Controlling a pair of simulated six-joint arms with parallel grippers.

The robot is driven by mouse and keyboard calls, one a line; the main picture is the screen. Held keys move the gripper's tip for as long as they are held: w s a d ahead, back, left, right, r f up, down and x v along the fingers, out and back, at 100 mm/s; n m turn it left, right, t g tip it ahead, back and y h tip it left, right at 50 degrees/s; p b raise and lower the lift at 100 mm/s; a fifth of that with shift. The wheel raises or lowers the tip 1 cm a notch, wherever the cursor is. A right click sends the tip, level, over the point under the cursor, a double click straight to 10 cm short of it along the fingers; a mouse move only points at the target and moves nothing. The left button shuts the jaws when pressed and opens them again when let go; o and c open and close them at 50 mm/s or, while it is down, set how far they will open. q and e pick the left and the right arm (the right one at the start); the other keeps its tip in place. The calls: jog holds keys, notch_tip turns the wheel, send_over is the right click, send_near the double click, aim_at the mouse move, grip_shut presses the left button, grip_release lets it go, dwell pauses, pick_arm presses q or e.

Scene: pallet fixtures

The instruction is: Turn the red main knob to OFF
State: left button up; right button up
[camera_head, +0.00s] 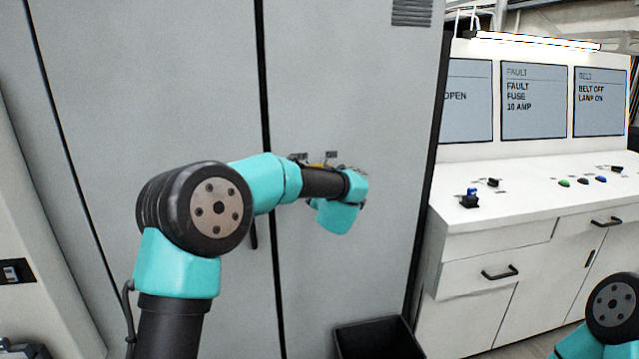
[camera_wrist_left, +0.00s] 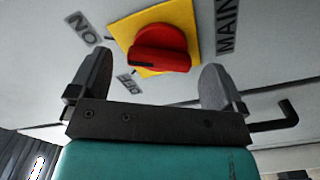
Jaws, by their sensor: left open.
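The red main knob (camera_wrist_left: 160,48) sits on a yellow plate (camera_wrist_left: 183,16) on the grey cabinet face, seen in the left wrist view. Labels beside the plate read NO (ON) (camera_wrist_left: 82,27), MAIN (camera_wrist_left: 228,24) and a smaller one, probably OFF (camera_wrist_left: 129,84). My left gripper (camera_wrist_left: 155,80) is open, its two fingers apart on either side of the knob's lower part in that view. I cannot tell whether they touch it. In the head view my left arm hides the knob; only a sliver of the yellow plate (camera_head: 318,166) shows.
A white control desk (camera_head: 500,190) with screens (camera_head: 533,101) and buttons stands right of the grey cabinet (camera_head: 345,90). A black bin (camera_head: 378,340) is on the floor below. A dark vertical handle (camera_head: 253,233) is on the cabinet. Part of my right arm shows at lower right.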

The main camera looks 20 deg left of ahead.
pick_arm(q)
jog(key=shift+x, duration=0.8)
jog(key=shift+c, duration=0.3)
jog(key=c, duration=0.9)
jog(key=shift+o, duration=0.2)
jog(key=shift+n, duration=0.3)
jog(key=n, duration=1.1)
jog(key=shift+n, duration=0.3)
